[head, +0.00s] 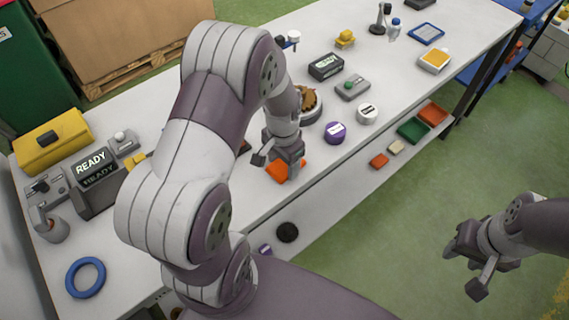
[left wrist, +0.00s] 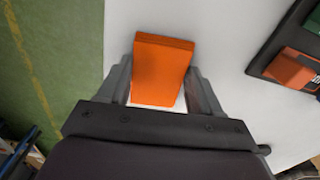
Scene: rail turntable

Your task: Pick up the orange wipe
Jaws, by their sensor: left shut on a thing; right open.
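The orange wipe (head: 274,172) lies flat at the near edge of the white table (head: 258,207), partly hidden under my left gripper (head: 276,162). In the left wrist view the wipe (left wrist: 163,62) is a folded orange stack between the two fingers of my left gripper (left wrist: 160,88), which is shut on it. Whether the wipe is lifted off the white surface is hard to tell. My right gripper (head: 466,270) is open and empty over the green floor at the right.
My left arm hides part of the table. A blue ring (head: 86,278) lies front left. In the left wrist view, a dark tray (left wrist: 268,54) is at right.

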